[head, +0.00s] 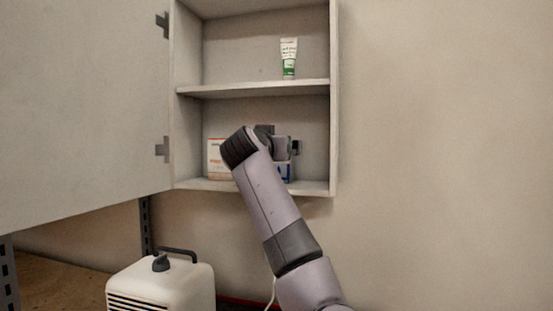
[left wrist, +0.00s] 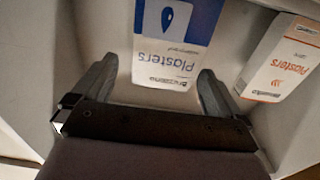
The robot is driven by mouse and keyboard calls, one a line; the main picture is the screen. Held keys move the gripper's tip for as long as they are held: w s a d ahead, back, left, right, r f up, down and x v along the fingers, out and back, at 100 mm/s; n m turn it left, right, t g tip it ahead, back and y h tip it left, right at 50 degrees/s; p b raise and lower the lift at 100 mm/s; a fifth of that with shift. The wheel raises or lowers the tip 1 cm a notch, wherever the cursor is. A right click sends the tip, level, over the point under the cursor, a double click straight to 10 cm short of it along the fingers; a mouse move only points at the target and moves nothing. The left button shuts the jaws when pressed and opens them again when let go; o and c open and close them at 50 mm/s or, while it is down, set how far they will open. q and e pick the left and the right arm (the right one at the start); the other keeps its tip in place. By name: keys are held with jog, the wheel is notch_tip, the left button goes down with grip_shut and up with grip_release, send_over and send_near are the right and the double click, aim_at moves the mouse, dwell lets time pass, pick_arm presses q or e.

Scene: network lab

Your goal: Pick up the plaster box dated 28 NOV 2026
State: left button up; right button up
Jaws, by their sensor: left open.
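Two plaster boxes stand on the lower shelf of the open wall cabinet. One is white and blue (head: 285,172), partly hidden behind my left gripper (head: 282,146); in the left wrist view this blue box (left wrist: 165,60) shows upside-down "Plasters" lettering. The other is white and orange (head: 216,160), left of it in the head view, and it also shows at the right of the left wrist view (left wrist: 285,62). My left gripper (left wrist: 158,70) is open, with the near end of the blue box between its fingers. No date is readable on either box.
The cabinet's (head: 334,100) side walls and middle shelf (head: 250,88) enclose the space around my gripper. A white and green tube (head: 289,58) stands on the upper shelf. The cabinet door (head: 80,100) is swung open left. A cream appliance (head: 165,285) with a handle stands below.

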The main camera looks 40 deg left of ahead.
pick_arm(q)
jog(key=p+x, duration=0.1)
jog(key=x, duration=0.2)
jog(key=shift+w+a, duration=0.2)
jog(key=shift+a, duration=0.15)
jog(key=shift+w+a+f, duration=0.1)
jog(key=shift+w+a, duration=0.1)
jog(key=shift+w, duration=0.2)
jog(key=c, duration=1)
